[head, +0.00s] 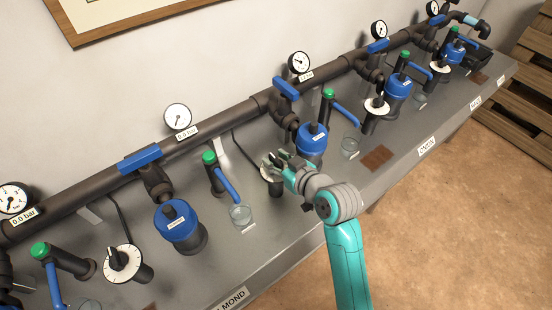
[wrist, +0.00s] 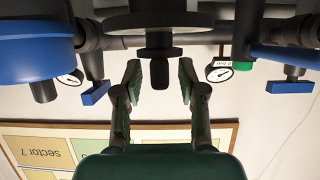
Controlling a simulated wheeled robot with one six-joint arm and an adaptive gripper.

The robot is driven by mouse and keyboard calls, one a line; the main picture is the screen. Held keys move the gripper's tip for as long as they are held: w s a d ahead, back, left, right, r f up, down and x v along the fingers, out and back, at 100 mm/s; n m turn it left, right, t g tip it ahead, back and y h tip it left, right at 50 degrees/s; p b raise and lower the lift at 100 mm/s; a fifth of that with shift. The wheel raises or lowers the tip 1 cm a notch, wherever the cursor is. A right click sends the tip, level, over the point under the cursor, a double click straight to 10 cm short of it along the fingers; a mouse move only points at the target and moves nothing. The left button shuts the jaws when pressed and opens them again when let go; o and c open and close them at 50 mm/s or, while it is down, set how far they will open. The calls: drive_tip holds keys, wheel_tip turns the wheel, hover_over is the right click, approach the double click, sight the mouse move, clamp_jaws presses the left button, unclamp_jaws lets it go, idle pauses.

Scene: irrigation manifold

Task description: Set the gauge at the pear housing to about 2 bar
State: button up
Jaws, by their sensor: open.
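My gripper (head: 276,160) is open above a white dial (head: 266,174) on the bench, which it partly hides. In the wrist view, my gripper's two fingers (wrist: 159,78) stand either side of a dark knob (wrist: 160,72), with a gap on both sides. Blue-topped housings line the pipe, one left of my gripper (head: 178,222) and one behind it (head: 312,140). Their small tags are too small to read, so I cannot tell which is the pear housing. A gauge (head: 178,116) above the nearer pipe has a tag reading about 0.0 bar. Another gauge (head: 299,64) stands further right; its tag is unreadable.
Green-capped taps with blue levers (head: 226,184) and clear cups (head: 241,215) stand along the grey bench. Bench labels read ALMOND (head: 231,300) and ONION (head: 427,146). Another dial (head: 123,263) and a 0.0 bar gauge (head: 13,198) are at left.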

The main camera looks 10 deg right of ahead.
drive_tip(key=shift+w+a+f, duration=0.15)
drive_tip(key=shift+w, duration=0.1)
clamp_jaws()
drive_tip(key=shift+a+m+h, duration=0.1)
drive_tip(key=shift+m+h, duration=0.4)
drive_tip(key=shift+h, duration=0.1)
drive_tip(key=m+t+h, duration=0.1)
drive_tip(key=m+h, duration=0.2)
drive_tip(key=shift+h, duration=0.3)
drive_tip(key=shift+m+h, duration=1.5)
drive_tip(key=shift+h, duration=0.2)
